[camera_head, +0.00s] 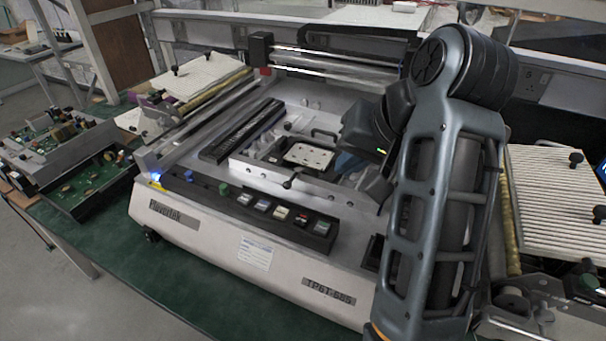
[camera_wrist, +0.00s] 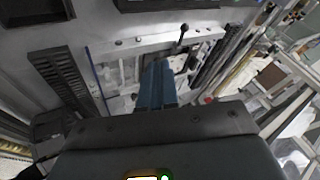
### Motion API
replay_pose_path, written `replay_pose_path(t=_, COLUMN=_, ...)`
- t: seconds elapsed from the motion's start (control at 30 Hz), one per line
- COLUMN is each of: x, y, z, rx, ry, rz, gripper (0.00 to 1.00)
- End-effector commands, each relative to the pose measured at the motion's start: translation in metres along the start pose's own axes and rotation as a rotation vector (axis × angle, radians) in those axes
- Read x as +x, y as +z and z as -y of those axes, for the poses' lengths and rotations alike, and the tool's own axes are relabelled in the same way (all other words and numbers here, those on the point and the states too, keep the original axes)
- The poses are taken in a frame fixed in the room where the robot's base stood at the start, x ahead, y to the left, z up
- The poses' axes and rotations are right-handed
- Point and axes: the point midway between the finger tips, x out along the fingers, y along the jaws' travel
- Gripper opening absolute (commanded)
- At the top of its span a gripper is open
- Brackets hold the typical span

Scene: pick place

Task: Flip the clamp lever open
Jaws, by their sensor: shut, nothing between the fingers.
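The clamp lever (camera_head: 289,182) is a thin dark lever with a black knob, at the front edge of the pale clamp frame on the machine. It also shows in the wrist view (camera_wrist: 182,38), at the top, right of centre. My gripper (camera_wrist: 158,68) has blue-grey fingers that are shut and empty. It points at the clamp frame and looks apart from the lever. In the head view my gripper (camera_head: 347,164) is right of the lever, largely hidden by my arm. A pale perforated plate (camera_head: 308,156) sits inside the clamp frame.
The white machine (camera_head: 220,237) stands on a green table. A button panel (camera_head: 270,207) lies in front of the clamp. A black slotted bar (camera_head: 242,130) is to its left. Metal rails (camera_head: 335,62) cross behind. Circuit boards (camera_head: 65,155) lie at left.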

Motion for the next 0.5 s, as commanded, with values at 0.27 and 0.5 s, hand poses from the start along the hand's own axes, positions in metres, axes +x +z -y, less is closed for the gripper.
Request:
replay_pose_path(t=0.27, x=0.007, y=0.001, z=-0.001, rx=-0.001, ry=0.0, rz=-0.001, gripper=0.0)
replay_pose_path(t=0.5, x=0.038, y=0.001, z=0.0, rx=-0.003, ry=0.001, rz=0.004, gripper=0.0)
